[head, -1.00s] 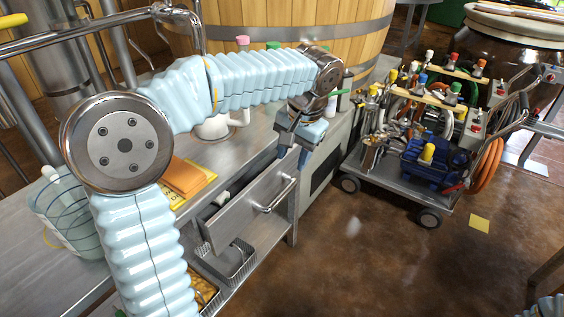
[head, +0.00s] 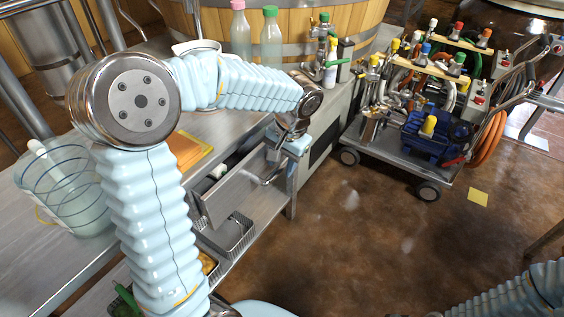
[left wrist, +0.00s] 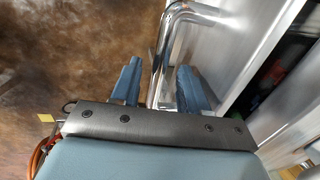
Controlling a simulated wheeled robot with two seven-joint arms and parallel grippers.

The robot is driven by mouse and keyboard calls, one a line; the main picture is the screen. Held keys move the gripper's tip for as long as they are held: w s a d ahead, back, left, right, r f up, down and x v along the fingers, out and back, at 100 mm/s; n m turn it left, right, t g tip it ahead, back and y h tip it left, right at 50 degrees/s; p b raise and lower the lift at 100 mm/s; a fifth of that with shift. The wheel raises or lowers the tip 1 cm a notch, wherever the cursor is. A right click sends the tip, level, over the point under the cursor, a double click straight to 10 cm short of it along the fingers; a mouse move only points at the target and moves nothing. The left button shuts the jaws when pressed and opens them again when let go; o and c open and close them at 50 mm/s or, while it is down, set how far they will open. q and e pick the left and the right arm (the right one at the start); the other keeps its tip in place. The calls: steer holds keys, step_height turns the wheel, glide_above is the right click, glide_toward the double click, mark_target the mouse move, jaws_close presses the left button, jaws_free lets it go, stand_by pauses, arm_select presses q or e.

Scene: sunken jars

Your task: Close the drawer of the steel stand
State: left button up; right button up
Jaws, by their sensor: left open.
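The drawer (head: 232,197) of the steel stand (head: 294,192) is pulled out, and its inside shows behind the front panel. Its bar handle (head: 266,181) is on the front panel; in the left wrist view the shiny handle (left wrist: 164,58) runs between my two blue fingers. My left gripper (head: 274,157) is at the handle, pointing down at it. In the left wrist view the left gripper (left wrist: 160,82) is open, with one finger on each side of the bar; I cannot tell whether either touches it. My right gripper is out of view.
A wire basket (head: 232,236) sits on the shelf below the drawer. The brown floor in front of the drawer is clear. Bottles (head: 271,40) and a clear bucket (head: 62,190) stand on the steel top.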

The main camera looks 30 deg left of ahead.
arm_select(q)
steer(key=shift+f, duration=0.1)
jaws_close()
stand_by(0.3)
steer(key=shift+w+a, duration=0.15)
steer(key=shift+a, duration=1.95)
jaws_free()
step_height(320, 180, up, 14)
steer(key=d+p, duration=0.1)
steer(key=d, duration=0.1)
steer(key=shift+d+f+p, duration=0.15)
steer(key=shift+d+p, duration=0.1)
steer(key=shift+p, duration=0.1)
